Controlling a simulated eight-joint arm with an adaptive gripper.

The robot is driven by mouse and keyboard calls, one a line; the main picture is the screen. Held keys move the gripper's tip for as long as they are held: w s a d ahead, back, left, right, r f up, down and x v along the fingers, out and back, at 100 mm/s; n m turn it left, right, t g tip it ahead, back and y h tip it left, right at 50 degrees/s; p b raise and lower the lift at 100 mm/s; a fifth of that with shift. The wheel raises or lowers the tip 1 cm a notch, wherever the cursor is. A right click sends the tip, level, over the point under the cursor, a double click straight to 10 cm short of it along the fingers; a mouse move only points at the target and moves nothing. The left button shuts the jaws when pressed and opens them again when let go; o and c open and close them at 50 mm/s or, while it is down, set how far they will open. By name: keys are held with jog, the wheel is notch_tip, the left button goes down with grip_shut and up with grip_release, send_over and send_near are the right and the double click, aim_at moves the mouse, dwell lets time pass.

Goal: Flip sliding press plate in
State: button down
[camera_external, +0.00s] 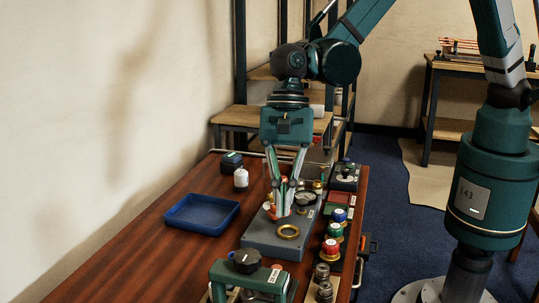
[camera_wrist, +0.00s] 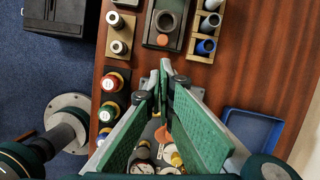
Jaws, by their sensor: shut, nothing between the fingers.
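A grey box-shaped fixture (camera_external: 268,241) stands on the table below my gripper, with a brass ring (camera_external: 288,231) on its top. My gripper (camera_external: 283,210) points down over this fixture, with its fingertips close together and nothing seen between them. Its green-padded fingers (camera_wrist: 165,75) fill the middle of the wrist view and hide much of the fixture. An orange piece (camera_wrist: 163,134) shows between the fingers there. A green-framed press (camera_external: 250,280) with a black knob stands at the front. I cannot tell for certain which part is the sliding plate, or whether the fingertips touch anything.
A blue tray (camera_external: 181,223) lies left of the fixture. Red, green and blue capped jars (camera_wrist: 107,112) stand in a row along the other side. A small white bottle (camera_external: 241,178) stands farther back. Bare table lies around the tray.

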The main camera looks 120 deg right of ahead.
jog(key=shift+f, duration=0.1)
jog(key=shift+b+x, duration=1.1)
jog(key=shift+x, duration=3.85)
jog(key=shift+s, duration=0.1)
jog(key=w+a, duration=0.9)
jog(key=shift+w+a, duration=0.3)
jog(key=shift+w, duration=0.05)
jog(key=p+v, duration=0.3)
jog(key=v, duration=0.7)
